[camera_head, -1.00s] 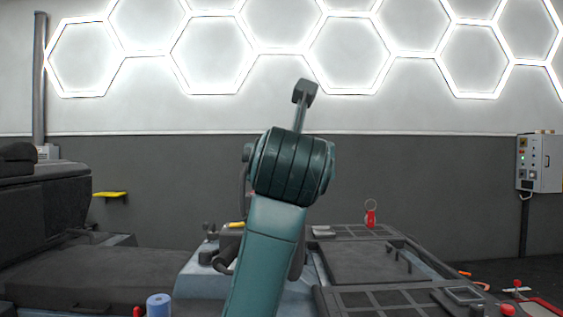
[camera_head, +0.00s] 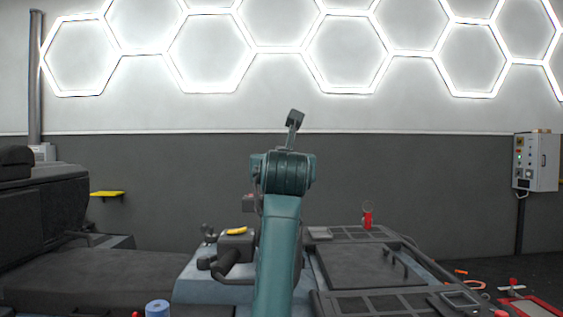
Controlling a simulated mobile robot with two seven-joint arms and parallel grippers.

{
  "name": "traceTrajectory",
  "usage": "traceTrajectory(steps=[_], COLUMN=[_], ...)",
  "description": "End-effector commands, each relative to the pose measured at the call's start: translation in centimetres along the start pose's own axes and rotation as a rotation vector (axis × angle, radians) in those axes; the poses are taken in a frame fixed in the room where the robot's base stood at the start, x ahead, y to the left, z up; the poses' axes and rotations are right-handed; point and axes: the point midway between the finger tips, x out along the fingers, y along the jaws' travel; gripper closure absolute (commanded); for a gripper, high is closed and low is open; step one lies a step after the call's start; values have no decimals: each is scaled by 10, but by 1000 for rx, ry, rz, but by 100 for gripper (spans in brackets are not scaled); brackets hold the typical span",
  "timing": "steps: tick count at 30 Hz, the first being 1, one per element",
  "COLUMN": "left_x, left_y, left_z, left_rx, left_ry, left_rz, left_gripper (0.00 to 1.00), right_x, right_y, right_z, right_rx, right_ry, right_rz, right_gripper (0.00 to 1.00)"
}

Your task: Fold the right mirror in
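One teal arm of mine rises from the bottom middle of the head view, leaning slightly from the left, so I take it as my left arm. At its top a small dark end piece, my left gripper (camera_head: 295,117), stands up in front of the wall. It is small and seen at an angle, so its fingers cannot be told apart. It appears to touch nothing. My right gripper is not in view. No mirror can be made out in this view.
A blue roll (camera_head: 158,308) is at the bottom left.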

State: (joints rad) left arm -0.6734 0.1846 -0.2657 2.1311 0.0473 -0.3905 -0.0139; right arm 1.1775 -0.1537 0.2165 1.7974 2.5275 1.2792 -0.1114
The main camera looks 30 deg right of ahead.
Motion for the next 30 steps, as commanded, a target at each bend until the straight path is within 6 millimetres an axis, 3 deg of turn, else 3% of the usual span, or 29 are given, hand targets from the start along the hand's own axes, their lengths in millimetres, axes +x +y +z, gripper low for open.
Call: traceTrajectory(steps=[8, 22, 30], left_x=[0, 0, 1], left_y=[1, 0, 0], left_z=[1, 0, 0], left_rx=[3, 2, -4], left_ry=[-2, -1, 1], left_rz=[2, 1, -2], left_gripper=[64, 64, 64], right_x=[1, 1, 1], right_y=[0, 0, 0], right_z=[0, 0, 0], right_rx=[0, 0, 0], right_ry=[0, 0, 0], right_rz=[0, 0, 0], right_gripper=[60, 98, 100])
